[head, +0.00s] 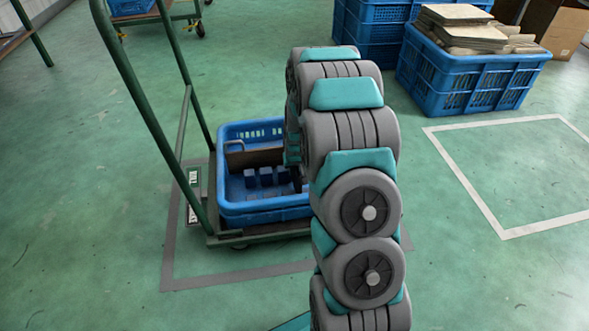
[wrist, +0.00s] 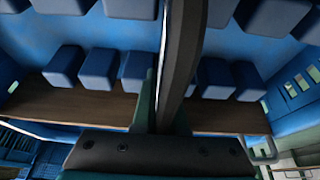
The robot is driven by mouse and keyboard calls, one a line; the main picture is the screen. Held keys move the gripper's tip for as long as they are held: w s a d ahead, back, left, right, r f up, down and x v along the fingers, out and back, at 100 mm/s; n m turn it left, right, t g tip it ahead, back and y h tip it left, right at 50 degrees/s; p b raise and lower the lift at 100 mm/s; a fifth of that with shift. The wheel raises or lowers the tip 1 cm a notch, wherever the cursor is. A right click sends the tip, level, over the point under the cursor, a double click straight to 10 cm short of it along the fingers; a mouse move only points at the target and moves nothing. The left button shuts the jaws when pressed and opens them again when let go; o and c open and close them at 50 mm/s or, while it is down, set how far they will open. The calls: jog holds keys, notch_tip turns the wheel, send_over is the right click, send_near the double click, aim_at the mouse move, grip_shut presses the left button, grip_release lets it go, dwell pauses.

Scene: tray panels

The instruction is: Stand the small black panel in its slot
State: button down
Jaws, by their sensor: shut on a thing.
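In the wrist view my gripper (wrist: 163,118) is shut on the black panel (wrist: 184,50), which shows nearly edge-on between the fingers and runs up out of the top of the picture. The panel is over the inside of the blue tray, among rows of blue blocks (wrist: 102,72) with gaps between them. I cannot tell whether its lower edge is in a gap or above it. In the head view the blue tray (head: 262,208) holds several blue blocks (head: 266,176). My arm hides the gripper and the tray's right part there.
A brown board (head: 255,157) stands across the tray's back; a brown strip (wrist: 90,104) also crosses the wrist view. The tray sits on a green-framed cart (head: 130,90). A blue crate of flat pieces (head: 470,85) stands at the right. Open floor surrounds the cart.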

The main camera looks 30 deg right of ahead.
jog(key=shift+f, duration=0.45)
jog(key=c, duration=0.9)
grip_release()
jog(key=shift+r, duration=0.15)
jog(key=v, duration=0.7)
jog(key=shift+s+r, duration=0.15)
jog(key=shift+r, duration=0.1)
jog(key=shift+s+a, duration=0.1)
